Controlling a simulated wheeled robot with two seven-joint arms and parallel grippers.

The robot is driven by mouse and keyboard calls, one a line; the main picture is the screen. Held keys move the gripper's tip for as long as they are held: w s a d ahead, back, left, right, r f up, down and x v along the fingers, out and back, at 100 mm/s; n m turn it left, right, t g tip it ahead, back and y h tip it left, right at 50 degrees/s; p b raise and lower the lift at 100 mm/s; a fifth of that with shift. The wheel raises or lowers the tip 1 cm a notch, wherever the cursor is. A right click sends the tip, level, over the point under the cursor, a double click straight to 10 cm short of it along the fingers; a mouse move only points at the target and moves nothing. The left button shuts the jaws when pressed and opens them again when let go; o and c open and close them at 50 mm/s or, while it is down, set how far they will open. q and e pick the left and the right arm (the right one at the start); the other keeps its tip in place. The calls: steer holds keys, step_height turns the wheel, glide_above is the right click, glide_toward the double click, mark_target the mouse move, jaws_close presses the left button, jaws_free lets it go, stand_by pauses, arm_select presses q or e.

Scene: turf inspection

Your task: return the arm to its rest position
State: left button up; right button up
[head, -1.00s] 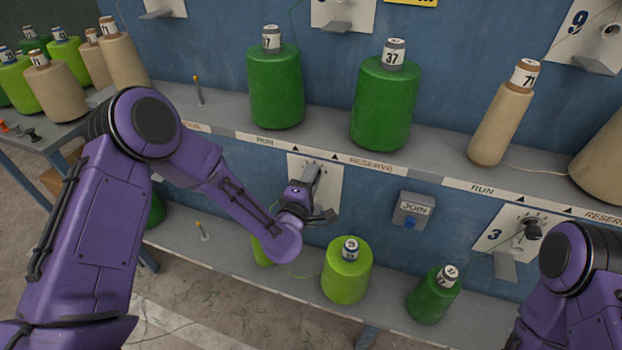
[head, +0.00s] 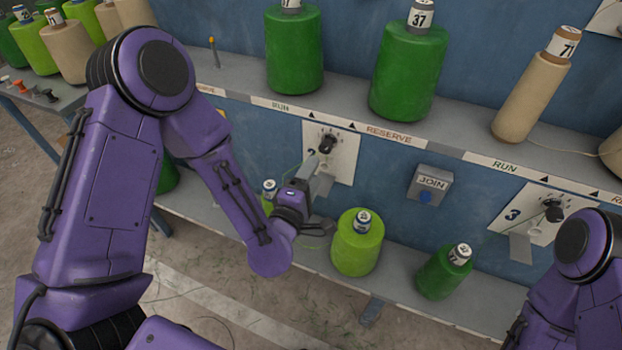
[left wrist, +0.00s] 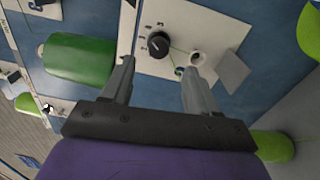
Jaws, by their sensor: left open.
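My left gripper (head: 322,196) is in front of the blue panel, below the dial plate (head: 343,165) marked 2. It is open. In the left wrist view its two fingers (left wrist: 158,82) stand apart with nothing between them. Past them the white plate with its black dial (left wrist: 159,43) shows, with a gap between fingers and plate that I cannot judge well. My left arm (head: 110,180) reaches in from the left and bends at the elbow. My right arm (head: 583,255) shows only in part at the lower right; its gripper is out of view.
A lime cone (head: 358,243) stands on the lower shelf, right of my left gripper, with another partly hidden behind it. A dark green cone (head: 442,271) stands further right. Big green cones (head: 408,75) and a tilted beige cone (head: 533,92) stand on the upper shelf. A grey JOIN box (head: 430,185) juts out.

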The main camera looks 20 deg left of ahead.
arm_select(q)
steer(key=shift+s, duration=0.2)
stand_by(0.3)
steer(key=s+a+f+m+g+p, duration=0.1)
steer(key=s+a+f+m+g, duration=0.1)
steer(key=s+f+m+g, duration=0.3)
steer(key=s+a+f+m+g+p, duration=0.15)
steer(key=f+m, duration=0.25)
steer(key=f, duration=0.4)
steer(key=s+a+f+m+g+y+p, duration=0.1)
steer(key=s+a+f+g, duration=0.3)
steer(key=s, duration=0.6)
steer(key=s+a+f+m+g+y+p, duration=0.1)
steer(key=s+a+f+g+y, duration=0.2)
steer(key=s+a, duration=0.3)
steer(key=s+f+g, duration=0.1)
steer(key=s, duration=0.3)
steer(key=shift+s+f+m+p, duration=0.25)
steer(key=shift+f+m+p, duration=0.05)
steer(key=shift+m+p, duration=0.1)
